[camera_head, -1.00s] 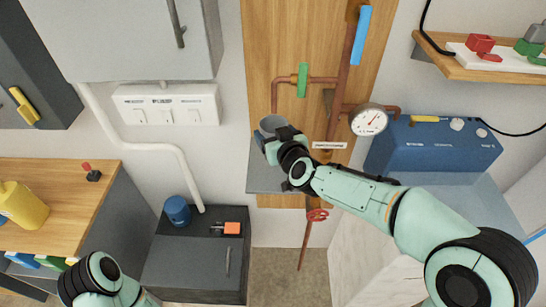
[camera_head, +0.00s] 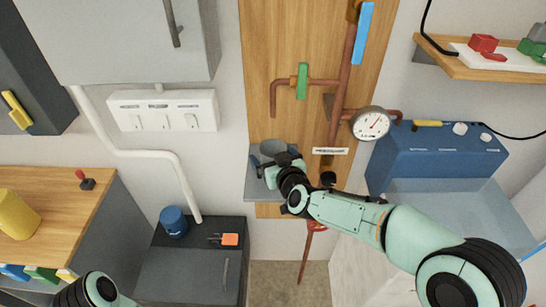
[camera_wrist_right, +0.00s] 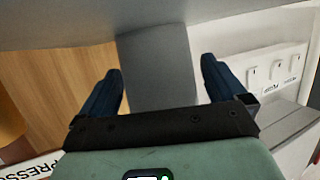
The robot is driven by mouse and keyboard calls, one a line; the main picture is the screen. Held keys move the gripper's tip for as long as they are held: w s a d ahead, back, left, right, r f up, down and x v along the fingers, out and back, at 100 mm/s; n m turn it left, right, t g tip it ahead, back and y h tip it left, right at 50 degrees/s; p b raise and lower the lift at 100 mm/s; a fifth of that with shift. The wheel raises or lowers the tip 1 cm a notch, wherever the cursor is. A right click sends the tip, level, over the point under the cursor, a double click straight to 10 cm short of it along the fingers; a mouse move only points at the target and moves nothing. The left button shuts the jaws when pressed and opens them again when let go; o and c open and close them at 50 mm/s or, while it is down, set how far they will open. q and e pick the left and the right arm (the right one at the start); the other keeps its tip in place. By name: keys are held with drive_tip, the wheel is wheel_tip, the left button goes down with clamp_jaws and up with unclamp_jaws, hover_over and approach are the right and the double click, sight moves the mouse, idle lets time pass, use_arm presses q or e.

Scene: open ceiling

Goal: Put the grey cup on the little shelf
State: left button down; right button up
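The grey cup (camera_head: 273,147) is over the little grey shelf (camera_head: 256,188) on the wooden wall panel. In the right wrist view, the cup (camera_wrist_right: 158,60) appears upside down, its far end meeting the grey shelf surface (camera_wrist_right: 215,22); it looks to be standing on the shelf. My right gripper (camera_head: 264,166) is at the cup. Its fingers (camera_wrist_right: 160,80) are spread, one on each side of the cup, with visible gaps. The arm hides part of the cup and shelf in the head view. Only part of my left arm shows at the lower left; its gripper is out of view.
Copper pipes (camera_head: 338,105) and a gauge (camera_head: 371,124) are on the wall right of the shelf. A white switch box (camera_head: 163,111) is to the left. A dark cabinet (camera_head: 190,268) with a blue container (camera_head: 173,221) stands below left. A blue machine (camera_head: 437,150) is at the right.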

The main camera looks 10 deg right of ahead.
drive_tip(key=shift+r, duration=0.15)
drive_tip(key=shift+s+r, duration=0.2)
drive_tip(key=p+v, duration=0.1)
drive_tip(key=v, duration=1)
drive_tip(key=shift+s+p, duration=0.25)
drive_tip(key=shift+p, duration=0.1)
drive_tip(key=shift+d, duration=0.1)
